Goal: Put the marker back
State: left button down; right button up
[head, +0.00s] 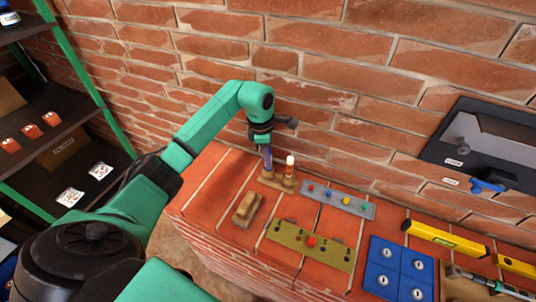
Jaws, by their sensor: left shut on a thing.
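My left gripper (264,141) is at the back left of the brick ledge, near the wall, pointing down. It is shut on a slim purple-blue marker (267,158), held nearly upright. The marker's lower end meets the small wooden holder (277,183) in the picture; I cannot tell whether it is in a hole or just above. A white marker with an orange band (290,166) stands upright at the holder's right side. My right gripper is not in view.
A wooden block (246,209) lies in front of the holder. Grey (338,199) and olive (310,245) button panels, a blue four-part panel (399,268) and a yellow level (444,238) lie to the right. A dark wall box (483,145) hangs at right. Shelves (60,150) stand at left.

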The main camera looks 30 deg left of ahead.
pick_arm(q)
jog(key=shift+w+a+f, duration=0.1)
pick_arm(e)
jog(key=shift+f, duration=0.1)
pick_arm(q)
jog(key=c, duration=1)
grip_release()
jog(key=shift+o, duration=1.3)
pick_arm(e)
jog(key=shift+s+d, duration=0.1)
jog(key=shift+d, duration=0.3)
pick_arm(q)
jog(key=shift+r, duration=0.2)
jog(key=r+b, duration=0.1)
jog(key=r, duration=0.1)
jog(key=r+b, duration=0.1)
jog(key=r, duration=0.1)
jog(key=r+b, duration=0.1)
jog(key=r, duration=0.1)
jog(key=shift+a+r, duration=0.1)
jog(key=shift+a, duration=0.25)
jog(key=r, duration=0.5)
jog(key=shift+s+a+r, duration=0.25)
jog(key=shift+s+r, duration=0.05)
jog(key=shift+s, duration=0.1)
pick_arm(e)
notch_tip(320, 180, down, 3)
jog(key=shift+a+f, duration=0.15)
